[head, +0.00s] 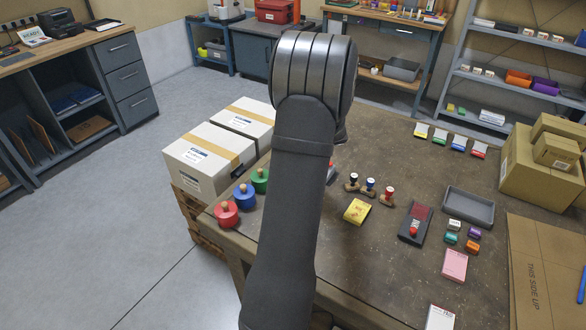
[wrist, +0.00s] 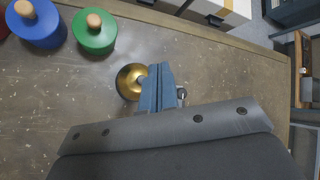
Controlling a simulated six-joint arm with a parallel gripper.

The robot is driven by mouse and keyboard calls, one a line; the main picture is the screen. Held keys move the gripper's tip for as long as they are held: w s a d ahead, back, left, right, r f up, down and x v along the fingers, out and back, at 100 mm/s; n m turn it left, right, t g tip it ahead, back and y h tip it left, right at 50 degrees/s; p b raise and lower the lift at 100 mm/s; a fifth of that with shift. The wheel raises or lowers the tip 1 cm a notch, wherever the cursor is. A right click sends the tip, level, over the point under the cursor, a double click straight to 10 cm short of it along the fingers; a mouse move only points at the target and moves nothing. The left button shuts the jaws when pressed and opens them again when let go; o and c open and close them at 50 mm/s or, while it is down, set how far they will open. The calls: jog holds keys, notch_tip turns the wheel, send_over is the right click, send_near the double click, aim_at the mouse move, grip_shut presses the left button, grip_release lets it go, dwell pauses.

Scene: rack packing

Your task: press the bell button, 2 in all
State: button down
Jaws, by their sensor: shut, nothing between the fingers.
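In the wrist view, a brass dome-shaped bell (wrist: 128,84) stands on the table, partly covered by my gripper's fingers. My gripper (wrist: 158,72) is shut and empty, with its blue-grey fingertips over or beside the bell's right side in the picture. I cannot tell whether they touch it. The bell's button is not clearly visible. In the head view my arm hides the bell and the gripper.
Green (head: 260,181), blue (head: 244,196) and red (head: 226,214) cylinders with wooden knobs stand at the table's left corner.

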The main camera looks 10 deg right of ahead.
notch_tip(320, 180, up, 4)
jog(key=shift+f, duration=0.1)
dwell(0.4)
jog(key=shift+f, duration=0.1)
jog(key=shift+f, duration=4.35)
jog(key=shift+f, duration=0.4)
